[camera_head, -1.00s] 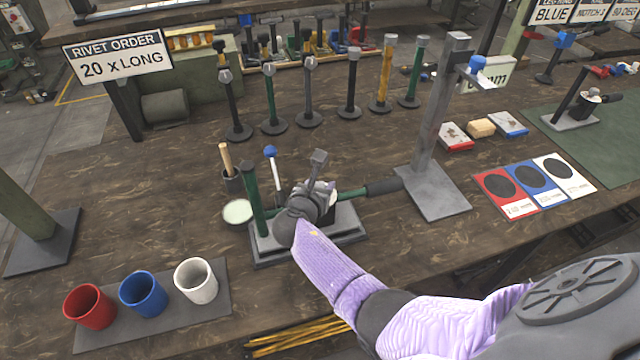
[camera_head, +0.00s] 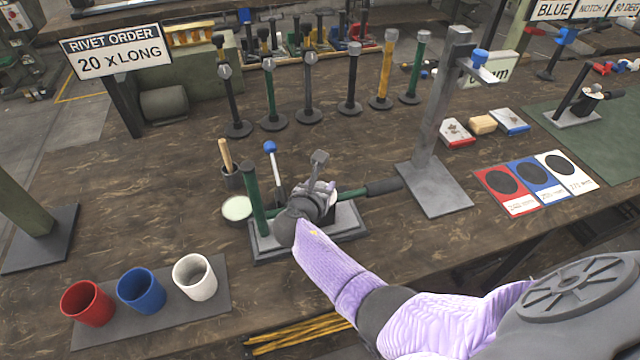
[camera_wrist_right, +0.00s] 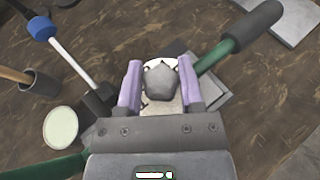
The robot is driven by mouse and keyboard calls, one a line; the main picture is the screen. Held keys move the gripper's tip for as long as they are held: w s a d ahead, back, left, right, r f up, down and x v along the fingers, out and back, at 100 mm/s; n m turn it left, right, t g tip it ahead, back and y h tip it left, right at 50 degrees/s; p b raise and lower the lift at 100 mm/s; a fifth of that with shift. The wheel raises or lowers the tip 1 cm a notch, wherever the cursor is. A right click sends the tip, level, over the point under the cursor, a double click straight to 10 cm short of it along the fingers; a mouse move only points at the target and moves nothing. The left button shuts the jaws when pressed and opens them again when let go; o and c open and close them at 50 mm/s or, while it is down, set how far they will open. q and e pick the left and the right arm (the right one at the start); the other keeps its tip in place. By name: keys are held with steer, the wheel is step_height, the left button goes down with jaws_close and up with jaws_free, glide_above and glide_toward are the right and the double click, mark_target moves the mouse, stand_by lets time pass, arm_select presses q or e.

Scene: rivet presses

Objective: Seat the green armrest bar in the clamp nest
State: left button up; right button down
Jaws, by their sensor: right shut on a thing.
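My right gripper (camera_head: 318,190) is over the clamp nest's grey base plate (camera_head: 350,226). In the right wrist view its lavender fingers (camera_wrist_right: 160,82) are shut around a grey-headed piece (camera_wrist_right: 160,80), with a pale part below. The head (camera_head: 319,157) stands above the fingers in the head view. A green upright post (camera_head: 255,200) rises from the plate's left side. A green bar with a dark grip (camera_head: 384,187) sticks out to the right, also in the wrist view (camera_wrist_right: 250,27). The hand hides the middle, so I cannot tell which green part is the armrest bar or whether it is seated.
A blue-tipped rod (camera_head: 271,160), a cup with a wooden handle (camera_head: 232,180) and a pale round dish (camera_head: 237,208) stand left of the nest. A tall grey stand (camera_head: 433,150) is to the right. Red (camera_head: 88,304), blue (camera_head: 142,292) and white (camera_head: 195,278) cups are front left.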

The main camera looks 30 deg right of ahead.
arm_select(q)
steer(key=shift+f, duration=0.3)
arm_select(e)
steer(key=shift+f, duration=0.3)
steer(key=c, duration=0.6)
jaws_free()
steer(key=o, duration=0.5)
steer(key=shift+c, duration=0.2)
arm_select(q)
steer(key=shift+a, duration=0.45)
steer(key=r+p, duration=0.2)
steer(key=d+r+p, duration=0.1)
steer(key=r, duration=0.1)
steer(key=shift+w+r+p, duration=0.15)
steer(key=shift+p, duration=0.25)
arm_select(e)
steer(key=v, duration=1)
arm_select(q)
steer(key=shift+a, duration=0.2)
